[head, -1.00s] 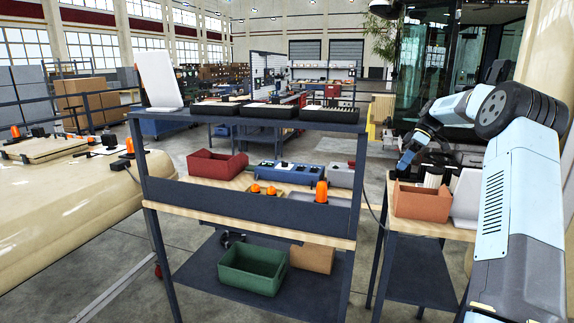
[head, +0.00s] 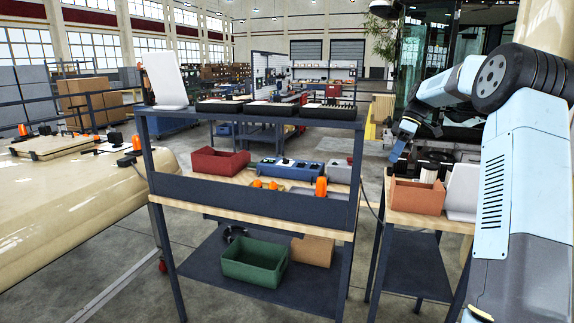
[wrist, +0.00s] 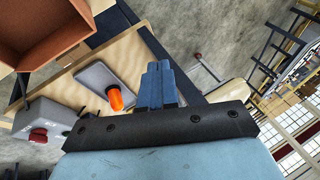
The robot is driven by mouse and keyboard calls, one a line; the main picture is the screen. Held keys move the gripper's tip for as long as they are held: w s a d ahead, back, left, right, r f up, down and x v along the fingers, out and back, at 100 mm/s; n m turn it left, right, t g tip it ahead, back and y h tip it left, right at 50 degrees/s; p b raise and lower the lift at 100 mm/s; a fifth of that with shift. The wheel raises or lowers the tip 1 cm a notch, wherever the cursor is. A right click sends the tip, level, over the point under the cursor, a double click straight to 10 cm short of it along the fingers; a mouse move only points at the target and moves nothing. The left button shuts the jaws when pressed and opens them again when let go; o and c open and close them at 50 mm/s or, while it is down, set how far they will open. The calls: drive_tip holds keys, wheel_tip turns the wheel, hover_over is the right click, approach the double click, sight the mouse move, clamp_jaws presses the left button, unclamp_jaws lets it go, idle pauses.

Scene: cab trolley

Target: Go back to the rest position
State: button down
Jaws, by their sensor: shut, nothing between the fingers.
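My gripper (wrist: 158,82) shows in the wrist view with its two blue-grey fingers together and nothing between them. It hangs above the trolley area, apart from the things below. In the head view my arm reaches up at the right and bends down, with its end (head: 398,150) above and left of the terracotta bin (head: 417,195). The wrist view shows an orange beacon (wrist: 115,98) on a grey tray (wrist: 98,78), left of the fingers.
A dark trolley (head: 250,200) stands in front, with a red bin (head: 218,162), a blue switch box (head: 290,168) and a green bin (head: 253,264). A white panel (head: 463,190) stands beside the terracotta bin on the side table. A cream body panel (head: 80,205) is at left. Open floor lies between.

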drive_tip(key=s+a+r+m+t+h, duration=0.2)
drive_tip(key=s+a+r+m, duration=0.15)
drive_tip(key=s+a, duration=0.45)
drive_tip(key=s+a+r+m+t+h, duration=0.1)
drive_tip(key=s+a+r+m+h, duration=0.3)
drive_tip(key=s, duration=0.8)
drive_tip(key=s+f+m+t, duration=0.2)
drive_tip(key=s, duration=0.9)
drive_tip(key=s+f+m+t+y, duration=0.1)
drive_tip(key=s+f+m+t, duration=0.1)
drive_tip(key=s, duration=1)
drive_tip(key=shift+s+d+f+m+t, duration=0.25)
drive_tip(key=shift+s+f+m+t, duration=0.1)
drive_tip(key=shift+t, duration=0.15)
